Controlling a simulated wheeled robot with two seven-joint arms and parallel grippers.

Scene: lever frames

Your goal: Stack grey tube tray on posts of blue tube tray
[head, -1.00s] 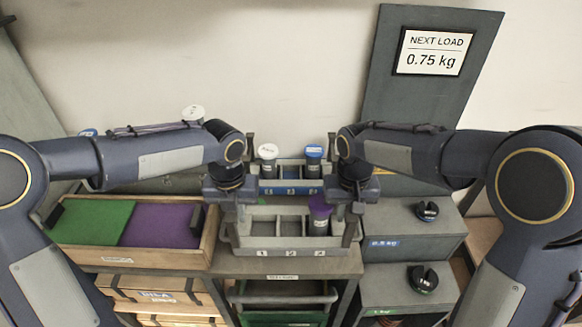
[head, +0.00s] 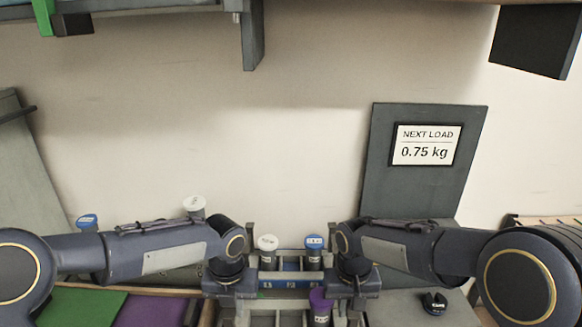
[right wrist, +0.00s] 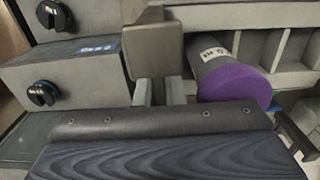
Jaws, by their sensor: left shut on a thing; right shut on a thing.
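The grey tube tray (head: 275,304) is at the bottom of the head view, partly cut off by the picture's edge. A purple-capped tube (head: 320,301) stands in its right part. The tray also shows in the right wrist view (right wrist: 225,15). My left gripper (head: 241,312) is shut on its left end, and my right gripper (head: 356,312) is shut on its right end. The blue tube tray (head: 291,277) is just behind, with a white-capped tube (head: 268,250) and a blue-capped tube (head: 314,250). Its lower part is hidden.
A bin with a green panel (head: 75,305) and a purple panel (head: 150,311) is at lower left. A grey block with a black knob (head: 434,302) is at right. A sign reading 0.75 kg (head: 427,146) leans at the wall. A shelf edge (head: 330,4) is overhead.

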